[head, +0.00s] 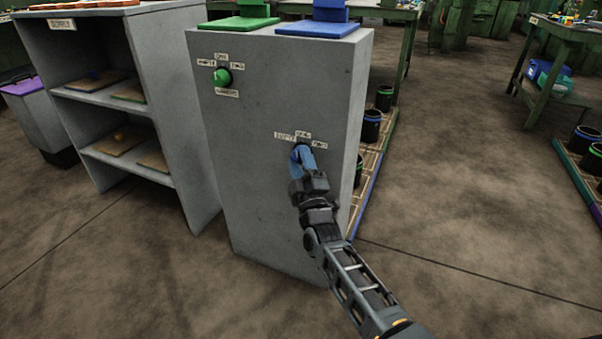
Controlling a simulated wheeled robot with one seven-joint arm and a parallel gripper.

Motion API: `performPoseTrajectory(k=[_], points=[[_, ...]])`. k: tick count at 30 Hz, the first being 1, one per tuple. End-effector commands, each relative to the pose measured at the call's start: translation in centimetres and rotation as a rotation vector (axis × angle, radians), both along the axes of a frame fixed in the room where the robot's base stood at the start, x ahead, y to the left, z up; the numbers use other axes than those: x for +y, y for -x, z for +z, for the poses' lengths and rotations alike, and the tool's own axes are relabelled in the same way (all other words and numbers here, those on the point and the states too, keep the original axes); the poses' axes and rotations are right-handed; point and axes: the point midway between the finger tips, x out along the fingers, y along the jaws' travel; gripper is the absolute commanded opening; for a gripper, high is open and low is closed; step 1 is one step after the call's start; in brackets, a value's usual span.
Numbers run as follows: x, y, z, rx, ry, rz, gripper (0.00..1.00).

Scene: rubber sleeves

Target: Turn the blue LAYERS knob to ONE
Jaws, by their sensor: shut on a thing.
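The blue knob (299,150) is on the lower right of the front face of a grey cabinet (255,180). Small white labels sit around it: one at its left, one above reading roughly ONE, and one at its right reading roughly TWO. My gripper (304,163) reaches up to the knob from the lower right and is shut on it. The gripper covers most of the knob and whatever is below it, so I cannot tell which label the knob points at.
A green knob (222,77) with similar labels is at the upper left of the same face. Green (240,23) and blue (317,29) plates lie on the cabinet top. A grey shelf (165,100) stands left; black bins (371,125) stand behind at right. Open floor lies around.

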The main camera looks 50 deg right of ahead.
Motion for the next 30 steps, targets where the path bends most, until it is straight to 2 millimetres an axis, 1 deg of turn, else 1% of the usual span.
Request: performPoseTrajectory(k=[1, 9, 26, 27, 30], points=[[0.12, -0.07, -0.70, -0.024, -0.012, 0.002, 0.13], [0.09, -0.12, -0.48, -0.119, -0.047, 0.001, 0.13], [0.02, -0.07, -0.31, -0.143, -0.055, 0.000, 0.13], [0.03, -0.07, -0.30, -0.143, -0.055, 0.000, 0.47], [0.02, -0.08, -0.27, -0.144, -0.055, -0.001, 0.57]])
